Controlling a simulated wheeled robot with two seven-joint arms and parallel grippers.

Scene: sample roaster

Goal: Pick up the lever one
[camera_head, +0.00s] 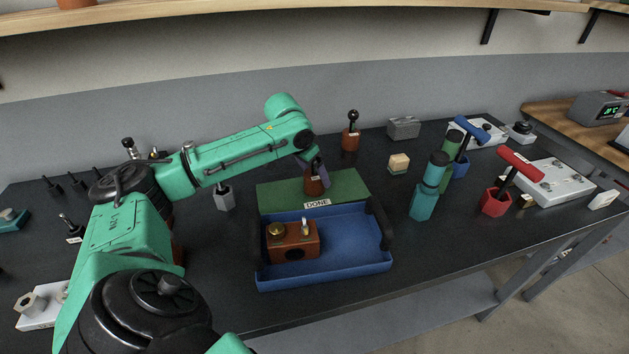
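My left gripper (319,175) points down over the green mat (345,185) at the back of the blue tray. It is at a small reddish-brown block (313,188), whose top it partly hides. I cannot tell whether its fingers are open or closed on that block. Several things carry stick-like levers: a brown block with a black ball-topped stick (351,138) stands behind the mat, and a grey block with a dark stick (224,198) stands left of the mat. In the tray, a brown box (294,240) has a brass knob and a small upright metal lever. My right gripper is not in view.
The blue tray (345,275) has black side handles and a "DONE" label, with bare floor to the box's right. Teal and green cylinders (425,195), a red T-handled piece (495,200) and a blue T-handled piece (460,165) stand right. A wooden shelf (250,14) hangs above.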

